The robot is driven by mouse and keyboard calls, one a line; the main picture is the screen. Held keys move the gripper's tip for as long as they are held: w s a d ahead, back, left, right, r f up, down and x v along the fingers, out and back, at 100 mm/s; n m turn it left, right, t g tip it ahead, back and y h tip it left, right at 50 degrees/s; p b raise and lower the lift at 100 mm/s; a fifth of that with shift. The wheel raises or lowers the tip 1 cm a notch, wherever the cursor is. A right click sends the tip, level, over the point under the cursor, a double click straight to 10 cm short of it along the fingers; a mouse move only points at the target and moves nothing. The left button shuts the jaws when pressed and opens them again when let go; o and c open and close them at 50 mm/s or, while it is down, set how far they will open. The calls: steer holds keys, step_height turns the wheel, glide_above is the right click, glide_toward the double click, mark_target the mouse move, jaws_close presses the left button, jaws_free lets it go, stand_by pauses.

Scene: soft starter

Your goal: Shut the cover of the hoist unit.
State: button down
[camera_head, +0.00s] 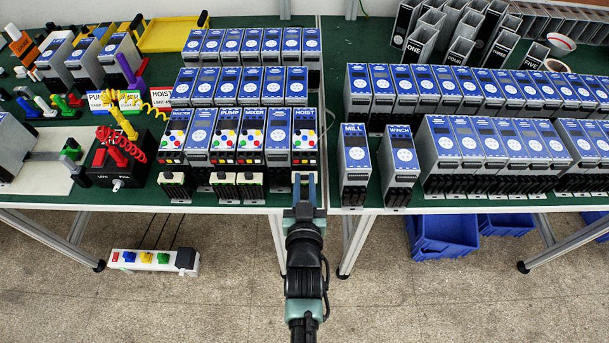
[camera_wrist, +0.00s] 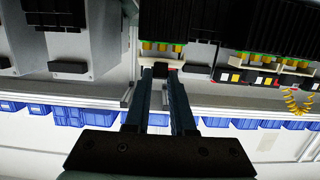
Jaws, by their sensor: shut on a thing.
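The hoist unit (camera_head: 304,116) stands upright at the right end of the left table's front row. It has a blue face, a white panel with coloured buttons and a HOIST label. In the wrist view, a cream cover (camera_wrist: 201,70) runs across below a green strip and yellow terminals (camera_wrist: 163,47). My gripper (camera_head: 304,178) is at the front bottom of the unit. In the wrist view, my gripper (camera_wrist: 161,72) has its fingers closed at the middle of the cover's edge, around a small dark part. The fingers hide part of the cover, and its exact angle is unclear.
The mixer unit (camera_head: 251,127) stands close on the left. Across a gap, the winch unit (camera_head: 399,160) stands on the right table. Blue bins (camera_head: 440,234) and a power strip (camera_head: 150,261) lie on the floor. Open floor surrounds my arm in front.

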steer(key=g+p, duration=0.1)
steer(key=p, duration=0.1)
steer(key=w+r+g+p, duration=0.1)
steer(key=g+p, duration=0.1)
steer(key=shift+r+p, duration=0.1)
steer(key=shift+p, duration=0.3)
steer(key=shift+w+f+g+p, duration=0.15)
steer(key=shift+g+p, duration=0.45)
steer(key=shift+g, duration=0.15)
steer(key=shift+w+f+g+p, duration=0.1)
steer(key=shift+g+p, duration=0.5)
steer(key=shift+g, duration=0.15)
steer(key=shift+f, duration=0.1)
steer(key=c, duration=0.8)
jaws_free()
steer(key=shift+o, duration=0.2)
steer(key=shift+s, duration=0.1)
steer(key=b+v, duration=0.1)
steer(key=v, duration=1.1)
steer(key=shift+s+r, duration=0.3)
